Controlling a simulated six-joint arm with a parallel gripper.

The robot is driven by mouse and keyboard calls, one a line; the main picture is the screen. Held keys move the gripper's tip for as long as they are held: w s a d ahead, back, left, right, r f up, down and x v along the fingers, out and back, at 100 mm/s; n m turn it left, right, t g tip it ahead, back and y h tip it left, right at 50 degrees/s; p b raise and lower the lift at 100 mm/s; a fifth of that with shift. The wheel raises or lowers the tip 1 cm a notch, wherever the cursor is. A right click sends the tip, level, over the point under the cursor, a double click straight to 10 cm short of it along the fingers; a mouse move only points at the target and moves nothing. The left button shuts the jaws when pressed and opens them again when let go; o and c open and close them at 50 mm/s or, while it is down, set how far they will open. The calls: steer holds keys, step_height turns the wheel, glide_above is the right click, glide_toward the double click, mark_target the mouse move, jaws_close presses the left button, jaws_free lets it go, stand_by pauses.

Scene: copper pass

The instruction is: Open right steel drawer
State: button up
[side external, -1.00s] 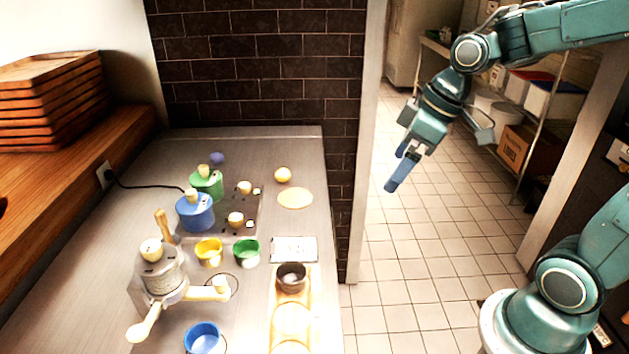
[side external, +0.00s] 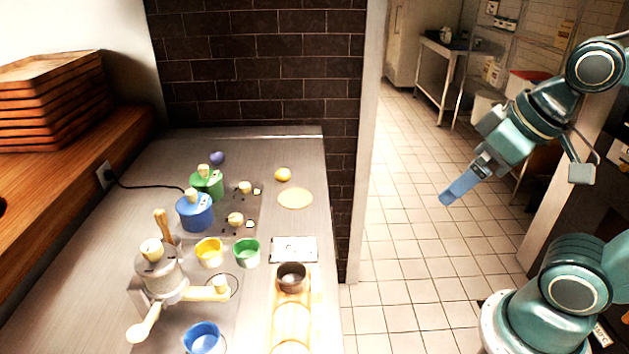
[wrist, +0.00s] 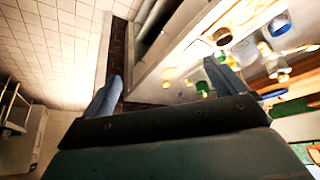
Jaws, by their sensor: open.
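The right steel drawer cannot be made out for certain. In the wrist view the steel counter's front side (wrist: 165,45) shows at a steep angle, and I cannot tell a drawer front or handle on it. My gripper (side external: 458,188) hangs in the air over the tiled floor, well right of the steel counter (side external: 325,225) and apart from it. Its blue fingers point down and left. In the wrist view my gripper (wrist: 163,78) has its two fingers wide apart, with nothing between them.
The counter top carries a blue canister (side external: 195,212), a green canister (side external: 207,184), a grinder-like device (side external: 160,275), several small bowls and a dark cup (side external: 291,276). A brick wall (side external: 265,65) stands behind. The tiled floor (side external: 400,270) between counter and arm is clear.

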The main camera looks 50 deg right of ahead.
steer(key=shift+w, duration=0.15)
steer(key=c, duration=0.7)
steer(key=shift+w, duration=0.25)
steer(key=c, duration=0.4)
steer(key=shift+w, duration=0.4)
steer(key=shift+c, duration=1)
steer(key=w+d+f+m+g+y, duration=0.1)
steer(key=w+d+f+y, duration=0.2)
steer(key=w+f, duration=0.5)
steer(key=w+d+f+m+g+y, duration=0.1)
steer(key=w+d+f+y, duration=0.3)
steer(key=w, duration=0.8)
steer(key=d+f+m+t+y, duration=0.1)
steer(key=d+f+m+t, duration=0.1)
steer(key=d+f, duration=0.2)
steer(key=d+f+m+t+y, duration=0.1)
steer(key=d+f+m+t, duration=0.1)
steer(key=f, duration=0.8)
steer(key=d+f+m+t+y, duration=0.2)
steer(key=d+f+m+t, duration=0.1)
steer(key=d+f, duration=0.3)
steer(key=shift+d+f+t, duration=0.3)
steer(key=shift+d+f, duration=0.05)
steer(key=shift+f, duration=0.45)
steer(key=shift+w+a, duration=0.1)
